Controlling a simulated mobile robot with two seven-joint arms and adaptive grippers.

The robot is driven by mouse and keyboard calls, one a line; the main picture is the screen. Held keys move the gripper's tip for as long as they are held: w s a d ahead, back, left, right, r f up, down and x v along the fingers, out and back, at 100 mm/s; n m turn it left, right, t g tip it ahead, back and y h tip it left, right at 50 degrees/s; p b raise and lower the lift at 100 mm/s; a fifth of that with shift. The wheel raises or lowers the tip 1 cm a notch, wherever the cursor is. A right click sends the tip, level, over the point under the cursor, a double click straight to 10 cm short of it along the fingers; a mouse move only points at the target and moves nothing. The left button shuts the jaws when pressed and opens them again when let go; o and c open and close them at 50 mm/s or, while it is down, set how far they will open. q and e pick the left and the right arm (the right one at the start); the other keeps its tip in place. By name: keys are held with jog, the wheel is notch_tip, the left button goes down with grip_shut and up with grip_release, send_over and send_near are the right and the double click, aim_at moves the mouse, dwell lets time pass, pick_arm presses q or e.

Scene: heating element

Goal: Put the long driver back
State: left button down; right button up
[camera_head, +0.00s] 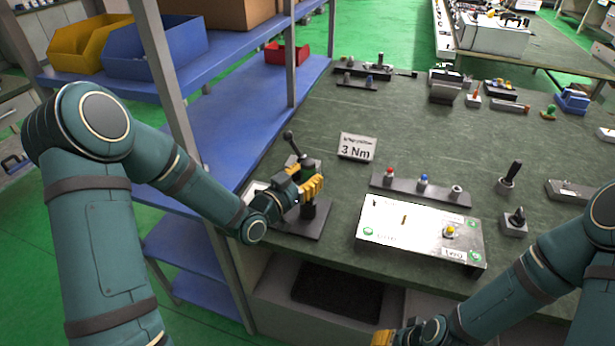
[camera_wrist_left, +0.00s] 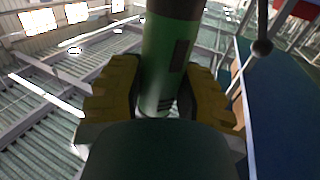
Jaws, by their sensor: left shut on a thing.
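My left gripper (camera_head: 312,187), with yellow fingers, is shut on a green and black cylindrical tool, which looks like the long driver (camera_head: 308,166). In the left wrist view the driver (camera_wrist_left: 165,65) stands between the two yellow fingers (camera_wrist_left: 158,100), with a dark part at the top of the picture. In the head view it is roughly upright over a dark base plate (camera_head: 318,220) at the table's left front edge. Whether its lower end touches the plate is hidden. My right gripper (camera_head: 383,338) shows only as a yellow bit at the bottom edge.
A dark ball-ended lever (camera_head: 291,142) rises close behind the left gripper. To the right are a "3 Nm" sign (camera_head: 357,148), a strip with coloured knobs (camera_head: 420,187) and a white panel box (camera_head: 410,235). Blue shelving (camera_head: 235,120) stands left of the table.

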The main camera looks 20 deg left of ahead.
pick_arm(q)
jog(key=shift+f, duration=0.15)
jog(key=c, duration=0.7)
grip_release()
jog(key=shift+r, duration=0.2)
jog(key=shift+s+a, duration=0.15)
jog(key=shift+s, duration=0.15)
jog(key=v, duration=1.1)
jog(key=shift+s, duration=0.2)
jog(key=shift+a, duration=0.1)
